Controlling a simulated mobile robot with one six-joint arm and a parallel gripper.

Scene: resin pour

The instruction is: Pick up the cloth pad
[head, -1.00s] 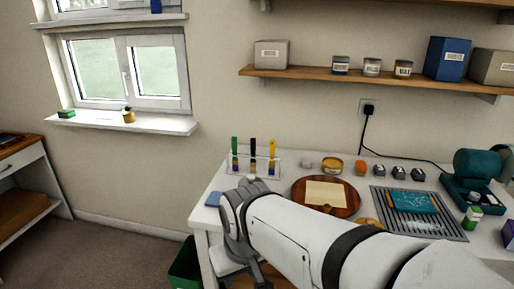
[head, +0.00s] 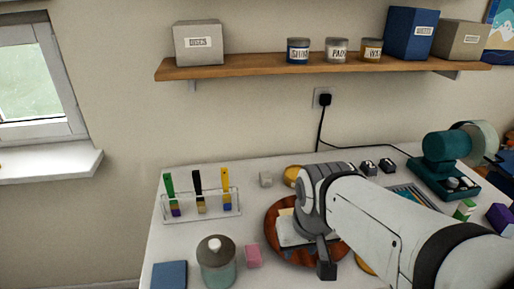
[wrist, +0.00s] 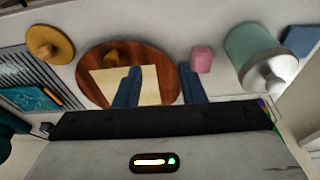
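Two flat squares could be the cloth pad; I cannot tell which is cloth. A blue square (head: 170,275) lies at the worktop's front left, and it shows at the wrist view's upper right (wrist: 301,40). A cream square (wrist: 150,90) lies on a round wooden board (wrist: 90,66); in the head view my arm partly hides it. My gripper (wrist: 160,67) is open and empty, with its two fingers apart above the board and the cream square. The blue square is well off to the side of the fingers.
A lidded jar (head: 217,265) and a pink block (head: 253,256) stand between the blue square and the board. A rack (head: 202,206) of coloured-handled tools is behind them. A grooved mat (wrist: 22,70) lies beyond the board. A shelf (head: 260,67) hangs above.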

